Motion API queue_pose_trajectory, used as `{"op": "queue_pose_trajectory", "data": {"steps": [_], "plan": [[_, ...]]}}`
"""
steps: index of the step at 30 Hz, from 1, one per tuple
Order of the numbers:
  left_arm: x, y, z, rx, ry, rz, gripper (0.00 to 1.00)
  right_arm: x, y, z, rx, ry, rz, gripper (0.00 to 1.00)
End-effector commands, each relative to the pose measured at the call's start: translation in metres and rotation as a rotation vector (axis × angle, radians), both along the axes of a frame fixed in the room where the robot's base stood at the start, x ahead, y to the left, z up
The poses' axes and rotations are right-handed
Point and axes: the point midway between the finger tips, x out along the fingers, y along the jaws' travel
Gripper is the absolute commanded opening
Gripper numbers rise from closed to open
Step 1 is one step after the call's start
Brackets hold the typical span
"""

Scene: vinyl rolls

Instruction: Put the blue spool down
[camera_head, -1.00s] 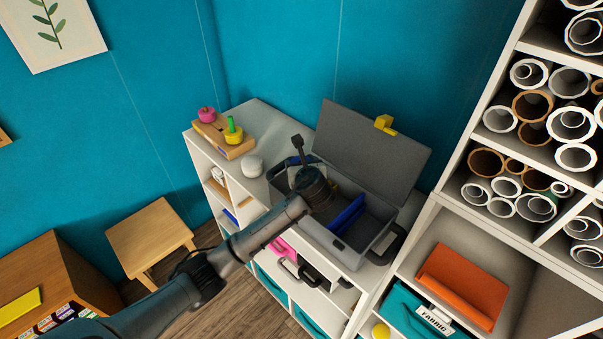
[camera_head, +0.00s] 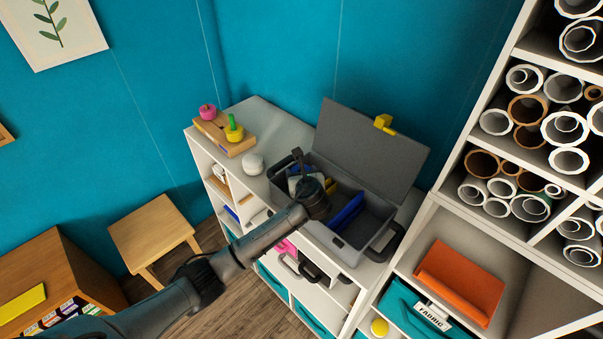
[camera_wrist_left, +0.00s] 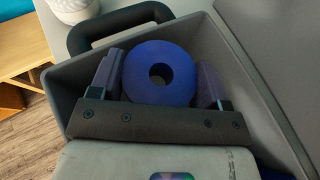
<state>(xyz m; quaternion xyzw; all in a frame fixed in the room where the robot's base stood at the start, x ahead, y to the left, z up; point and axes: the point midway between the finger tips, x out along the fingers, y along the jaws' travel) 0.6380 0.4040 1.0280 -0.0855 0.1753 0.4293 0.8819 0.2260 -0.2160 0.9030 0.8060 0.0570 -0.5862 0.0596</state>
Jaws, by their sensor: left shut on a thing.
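In the left wrist view the blue spool (camera_wrist_left: 137,75), a thick ring with a dark centre hole, sits between the two fingers of my left gripper (camera_wrist_left: 158,78). The gripper is shut on it. The spool is at a corner of the open grey toolbox (camera_wrist_left: 78,78), beside its dark handle; I cannot tell whether it touches the box floor. In the head view my left gripper (camera_head: 306,184) is over the left part of the toolbox (camera_head: 349,254), and the arm hides the spool there. My right gripper is not in view.
The toolbox lid (camera_head: 370,150) stands open at the back. A long blue item (camera_head: 347,214) lies inside the box. A white round object (camera_head: 253,164) and a wooden board (camera_head: 222,136) with pink and yellow-green items are left on the cabinet top. Shelves with rolls rise at right.

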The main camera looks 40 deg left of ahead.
Motion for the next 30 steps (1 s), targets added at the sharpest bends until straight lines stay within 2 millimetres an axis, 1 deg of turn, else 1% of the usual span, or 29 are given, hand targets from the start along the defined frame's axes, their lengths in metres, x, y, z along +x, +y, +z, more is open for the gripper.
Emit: {"op": "queue_pose_trajectory", "data": {"steps": [11, 12, 15, 23, 26, 27, 30], "plan": [[-0.001, 0.0, -0.011, -0.001, 0.003, 0.001, 0.36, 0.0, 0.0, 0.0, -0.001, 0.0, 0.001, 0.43], [-0.001, 0.0, -0.011, -0.001, 0.005, 0.002, 0.73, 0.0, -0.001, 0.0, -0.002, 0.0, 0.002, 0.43], [-0.001, 0.0, -0.012, -0.002, 0.006, 0.002, 0.81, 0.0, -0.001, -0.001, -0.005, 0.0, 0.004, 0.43], [-0.002, 0.0, -0.013, -0.004, 0.01, 0.004, 0.81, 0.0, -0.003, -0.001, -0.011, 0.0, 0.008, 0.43], [-0.002, 0.0, -0.006, -0.004, 0.008, 0.003, 0.81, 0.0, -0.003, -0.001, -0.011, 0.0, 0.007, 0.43], [-0.002, 0.0, -0.001, -0.004, 0.006, 0.002, 0.81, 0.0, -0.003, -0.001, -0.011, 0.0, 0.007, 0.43], [-0.01, -0.012, 0.004, -0.003, 0.005, 0.0, 0.81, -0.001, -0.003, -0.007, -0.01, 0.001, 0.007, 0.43]]}}
